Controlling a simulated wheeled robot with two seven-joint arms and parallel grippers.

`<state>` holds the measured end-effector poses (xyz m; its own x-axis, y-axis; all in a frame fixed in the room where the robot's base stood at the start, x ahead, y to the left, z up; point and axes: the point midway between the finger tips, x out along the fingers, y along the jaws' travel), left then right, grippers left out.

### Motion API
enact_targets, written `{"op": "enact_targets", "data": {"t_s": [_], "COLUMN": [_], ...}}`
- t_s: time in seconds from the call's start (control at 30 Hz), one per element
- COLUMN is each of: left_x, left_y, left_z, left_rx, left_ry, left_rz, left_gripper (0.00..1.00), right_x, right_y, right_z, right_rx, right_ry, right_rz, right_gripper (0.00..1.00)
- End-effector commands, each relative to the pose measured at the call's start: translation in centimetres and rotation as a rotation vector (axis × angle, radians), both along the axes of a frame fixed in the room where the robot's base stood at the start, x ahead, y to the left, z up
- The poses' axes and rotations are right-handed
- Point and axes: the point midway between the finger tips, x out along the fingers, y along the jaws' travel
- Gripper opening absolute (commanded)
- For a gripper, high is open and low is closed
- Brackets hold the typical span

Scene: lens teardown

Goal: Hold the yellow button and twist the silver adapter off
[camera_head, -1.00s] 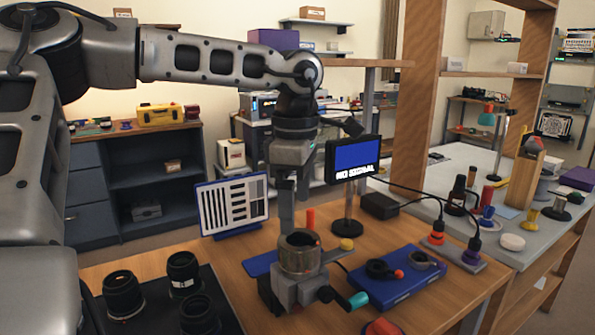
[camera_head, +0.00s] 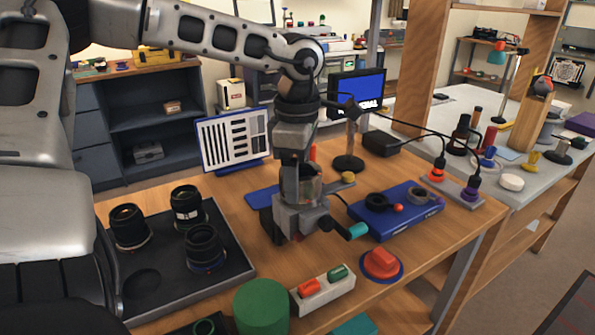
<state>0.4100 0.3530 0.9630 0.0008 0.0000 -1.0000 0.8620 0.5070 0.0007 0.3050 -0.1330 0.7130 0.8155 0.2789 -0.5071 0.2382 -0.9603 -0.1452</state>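The silver adapter (camera_head: 312,190) shows as a grey metal cylinder on top of a grey clamp-like fixture (camera_head: 302,221) on the wooden table. A small yellow button (camera_head: 347,177) sticks out at the fixture's right side, and a teal-ended handle (camera_head: 356,231) points to the lower right. My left gripper (camera_head: 300,186) points down over the adapter, its fingers at the adapter's height and hiding part of it. I cannot tell whether the fingers touch it or how far apart they are. Nothing is seen touching the yellow button. My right gripper is not in view.
A black tray (camera_head: 228,244) with several lenses stands left. A blue tray (camera_head: 385,229) with dark and grey rings lies right. In front are a red button (camera_head: 381,263), a switch box (camera_head: 322,293) and a green cylinder (camera_head: 261,308). A monitor (camera_head: 357,92) stands behind.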

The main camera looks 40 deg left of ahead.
Motion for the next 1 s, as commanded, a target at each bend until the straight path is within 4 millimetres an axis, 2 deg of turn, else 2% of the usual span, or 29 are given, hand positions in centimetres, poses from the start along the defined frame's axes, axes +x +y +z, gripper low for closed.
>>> {"op": "enact_targets", "data": {"t_s": [0.03, 0.07, 0.27, 0.47, 1.0], "left_x": [0.0, 0.0, 0.0, -0.1, -0.1], "left_y": [0.0, 0.0, 0.0, 0.0, 0.0], "left_z": [0.0, 0.0, -0.1, -0.2, 0.8], "left_rx": [0.000, 0.000, 0.000, 0.001, 0.000], "left_ry": [0.000, 0.000, -0.001, -0.002, -0.001], "left_rz": [0.000, 0.000, 0.027, 0.155, 0.158], "left_gripper": [0.46, 0.41, 0.41, 0.41, 0.41], "right_x": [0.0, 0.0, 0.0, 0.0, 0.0], "right_y": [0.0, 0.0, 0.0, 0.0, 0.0], "right_z": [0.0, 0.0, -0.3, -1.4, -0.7], "right_rx": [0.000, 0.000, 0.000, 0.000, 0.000], "right_ry": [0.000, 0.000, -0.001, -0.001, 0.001], "right_rz": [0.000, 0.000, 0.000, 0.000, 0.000], "right_gripper": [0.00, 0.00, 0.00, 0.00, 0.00]}}
